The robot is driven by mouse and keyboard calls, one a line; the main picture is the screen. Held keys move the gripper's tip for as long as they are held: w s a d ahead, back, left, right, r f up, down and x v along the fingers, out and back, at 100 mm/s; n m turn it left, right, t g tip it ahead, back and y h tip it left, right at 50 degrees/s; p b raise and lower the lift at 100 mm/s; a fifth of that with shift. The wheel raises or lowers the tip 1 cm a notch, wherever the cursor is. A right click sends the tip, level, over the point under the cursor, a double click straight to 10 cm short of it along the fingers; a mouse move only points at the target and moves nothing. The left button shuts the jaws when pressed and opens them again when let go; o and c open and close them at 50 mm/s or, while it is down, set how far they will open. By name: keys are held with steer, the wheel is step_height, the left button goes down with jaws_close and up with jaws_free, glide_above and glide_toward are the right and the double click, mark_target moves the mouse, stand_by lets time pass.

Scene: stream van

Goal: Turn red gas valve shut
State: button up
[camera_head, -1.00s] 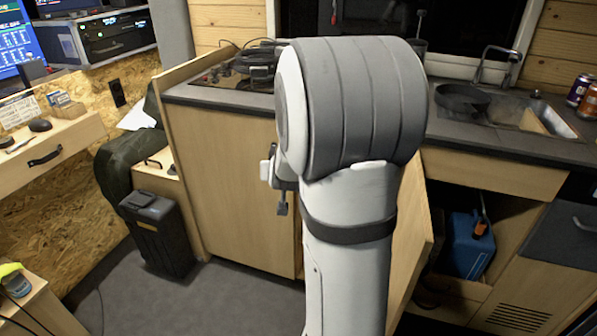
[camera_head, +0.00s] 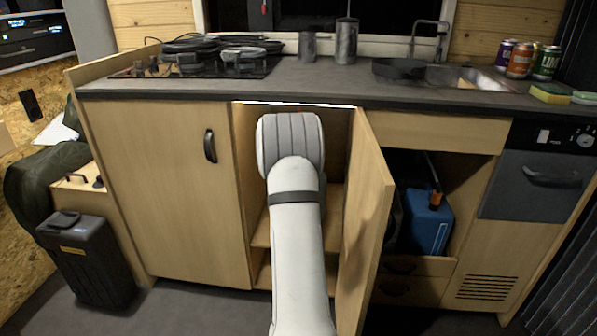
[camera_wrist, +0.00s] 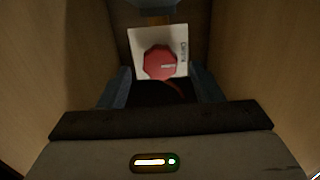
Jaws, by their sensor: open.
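The red gas valve (camera_wrist: 160,64) is a red knob with a pale pointer mark, set on a white plate (camera_wrist: 146,38) with small lettering at its right edge. In the wrist view the pointer lies roughly sideways, toward the right. My gripper (camera_wrist: 160,92) is open, with one dark finger at each side of the view and the knob beyond and between them. I see no contact with the knob. In the head view my arm reaches into the open cupboard (camera_head: 245,180), and it hides the gripper and valve.
The open cupboard door (camera_head: 366,215) stands close to the right of my arm. The cupboard walls are close on both sides in the wrist view. A counter (camera_head: 330,88) with a hob (camera_head: 150,72) lies above. A blue canister (camera_head: 430,228) sits in the compartment at right.

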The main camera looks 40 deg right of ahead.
steer(key=shift+x, duration=1.25)
steer(key=shift+a, duration=0.1)
